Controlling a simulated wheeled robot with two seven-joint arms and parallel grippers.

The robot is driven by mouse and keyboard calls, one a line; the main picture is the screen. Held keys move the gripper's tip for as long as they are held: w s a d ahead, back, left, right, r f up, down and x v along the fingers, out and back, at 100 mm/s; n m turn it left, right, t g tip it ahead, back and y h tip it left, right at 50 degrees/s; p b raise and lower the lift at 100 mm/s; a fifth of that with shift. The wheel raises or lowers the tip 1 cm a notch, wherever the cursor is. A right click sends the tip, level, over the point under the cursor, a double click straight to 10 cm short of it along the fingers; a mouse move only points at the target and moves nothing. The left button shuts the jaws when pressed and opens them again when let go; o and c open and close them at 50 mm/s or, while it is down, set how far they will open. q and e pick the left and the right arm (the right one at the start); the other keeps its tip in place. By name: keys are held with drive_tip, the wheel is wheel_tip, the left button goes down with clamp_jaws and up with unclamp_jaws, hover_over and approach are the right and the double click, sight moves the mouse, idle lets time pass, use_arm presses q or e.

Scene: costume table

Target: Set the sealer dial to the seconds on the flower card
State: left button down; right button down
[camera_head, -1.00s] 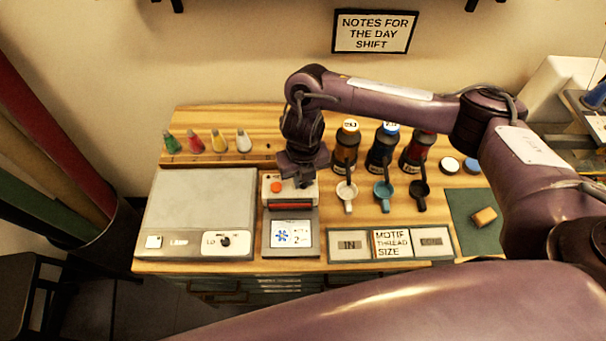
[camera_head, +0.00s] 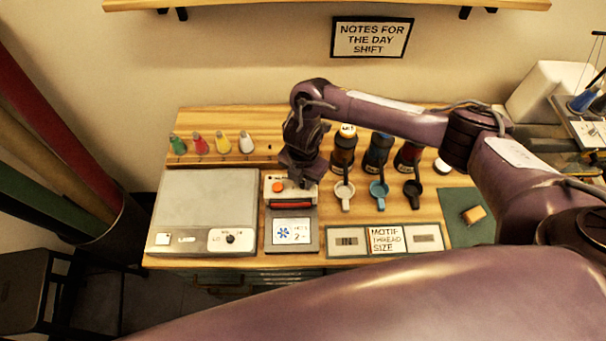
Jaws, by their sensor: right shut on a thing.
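The sealer (camera_head: 277,197) is a small pale box with an orange-red button and a red bar at its front, standing near the middle of the table. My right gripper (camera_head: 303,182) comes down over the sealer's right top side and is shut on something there. The dial is hidden under the gripper, so its setting cannot be read. The flower card (camera_head: 292,232) lies flat in front of the sealer, with a blue flower and small print that seems to include a 2. My left gripper is not in view.
A light box (camera_head: 205,205) with a knob stands left of the sealer. Colored cones (camera_head: 223,142) line the back. Several dark bottles (camera_head: 379,153) and scoops (camera_head: 378,190) stand right. A card tray (camera_head: 345,243) and green mat (camera_head: 466,215) lie at front right.

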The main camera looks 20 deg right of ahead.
sight(303, 183)
drive_tip(key=shift+m, duration=0.6)
drive_tip(key=c, duration=1.3)
unclamp_jaws()
drive_tip(key=shift+r, duration=0.5)
wheel_tip(303, 183, up, 7)
drive_tip(key=shift+f+p, duration=0.1)
drive_tip(key=shift+p, duration=0.85)
